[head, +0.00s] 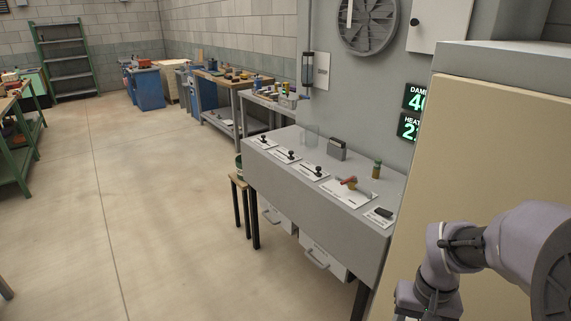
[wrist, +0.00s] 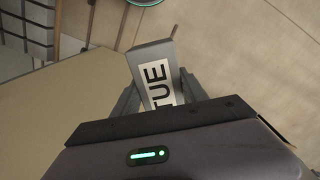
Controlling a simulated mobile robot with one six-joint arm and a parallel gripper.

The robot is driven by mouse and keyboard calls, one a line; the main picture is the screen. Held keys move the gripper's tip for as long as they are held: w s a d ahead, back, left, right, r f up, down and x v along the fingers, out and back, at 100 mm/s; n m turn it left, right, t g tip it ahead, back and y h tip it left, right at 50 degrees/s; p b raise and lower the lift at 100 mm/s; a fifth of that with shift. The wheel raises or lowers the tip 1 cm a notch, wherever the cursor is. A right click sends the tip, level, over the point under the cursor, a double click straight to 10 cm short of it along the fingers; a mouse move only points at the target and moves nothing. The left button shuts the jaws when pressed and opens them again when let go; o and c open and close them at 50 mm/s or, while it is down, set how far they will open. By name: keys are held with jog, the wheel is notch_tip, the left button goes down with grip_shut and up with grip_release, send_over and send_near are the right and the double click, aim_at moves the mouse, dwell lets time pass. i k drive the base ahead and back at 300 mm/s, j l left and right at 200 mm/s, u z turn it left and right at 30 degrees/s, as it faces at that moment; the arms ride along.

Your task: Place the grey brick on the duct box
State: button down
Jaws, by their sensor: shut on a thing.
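My gripper (wrist: 159,82) shows in the wrist view with one finger on each side of a grey brick. It is shut on this grey brick (wrist: 147,52), which has a white label with black letters reading "TUE". The brick points away from my gripper, with floor in view beyond it. In the head view only my arm shows at the lower right; the gripper and brick are out of frame. A large beige box (head: 492,150) with a grey top stands at the right of the head view. I cannot tell whether it is the duct box.
A grey control bench (head: 310,205) with levers, labels and a small grey block (head: 337,150) stands in the middle. A fan (head: 368,22) and green displays are on the wall behind. Workbenches (head: 225,80) line the back.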

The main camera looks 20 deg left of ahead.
aim_at(383, 187)
jog(key=i+j+u, duration=0.1)
jog(key=i+j, duration=0.15)
jog(key=i, duration=0.15)
jog(key=i+j+u, duration=0.15)
jog(key=i, duration=0.3)
jog(key=i+j+u, duration=0.1)
jog(key=i+j, duration=0.15)
jog(key=i, duration=0.2)
jog(key=i+j+z, duration=0.15)
jog(key=i+z, duration=0.15)
jog(key=z, duration=0.15)
jog(key=i+j+z, duration=0.55)
jog(key=z, duration=0.3)
jog(key=i+j+z, duration=0.15)
jog(key=j+z, duration=0.3)
jog(key=i+j+z, duration=0.1)
jog(key=j+z, duration=0.3)
jog(key=j, duration=0.2)
